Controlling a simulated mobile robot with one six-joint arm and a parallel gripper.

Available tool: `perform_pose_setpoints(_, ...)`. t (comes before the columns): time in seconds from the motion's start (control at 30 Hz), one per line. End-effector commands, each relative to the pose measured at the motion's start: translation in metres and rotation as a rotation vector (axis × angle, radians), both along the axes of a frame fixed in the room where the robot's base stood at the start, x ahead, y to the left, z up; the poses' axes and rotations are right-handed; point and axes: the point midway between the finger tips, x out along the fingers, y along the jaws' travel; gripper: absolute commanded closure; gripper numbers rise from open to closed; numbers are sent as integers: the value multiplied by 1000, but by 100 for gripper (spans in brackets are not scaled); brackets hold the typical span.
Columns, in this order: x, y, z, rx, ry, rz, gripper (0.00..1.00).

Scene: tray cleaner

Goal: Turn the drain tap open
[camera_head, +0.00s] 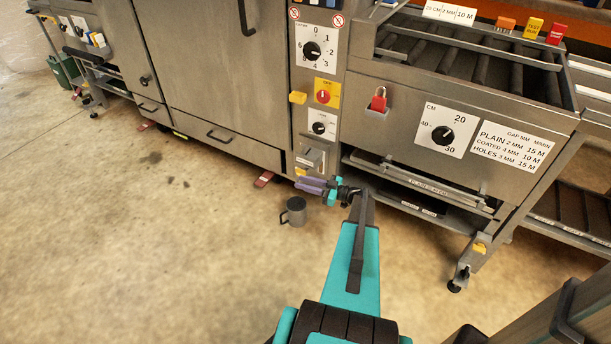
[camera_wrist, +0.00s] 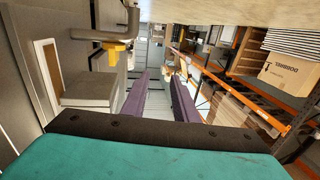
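The drain tap appears to be the yellow piece (camera_head: 300,172) low on the machine's front, just below a grey box. In the wrist view a yellow handle (camera_wrist: 117,48) sits on a grey pipe, left of my fingers. My gripper (camera_head: 304,185) has purple fingers and reaches in low in front of the machine, close to the tap. In the wrist view my gripper (camera_wrist: 161,75) shows a clear gap between its fingers, with nothing in it. The fingers look apart from the yellow handle. The tap is small in the head view, and I cannot tell its handle angle there.
A grey mug-like jug (camera_head: 293,212) stands on the floor below my gripper. The machine's grey front (camera_head: 213,70) runs along the back. Its control panel (camera_head: 318,90) is above the tap. Open concrete floor (camera_head: 130,240) lies to the left. Shelves with boxes (camera_wrist: 285,75) show in the wrist view.

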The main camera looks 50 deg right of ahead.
Motion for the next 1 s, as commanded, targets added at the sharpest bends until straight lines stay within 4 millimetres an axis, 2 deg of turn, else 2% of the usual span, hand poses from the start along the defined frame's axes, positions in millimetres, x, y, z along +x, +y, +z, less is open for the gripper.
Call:
perform_pose_setpoints(0.3,-53,-63,-13,-12,-5,-111,73)
perform_pose_setpoints(0.5,-81,-91,-17,-18,-8,-161,73)
perform_pose_setpoints(1.0,-83,-94,-16,-18,-7,-169,73)
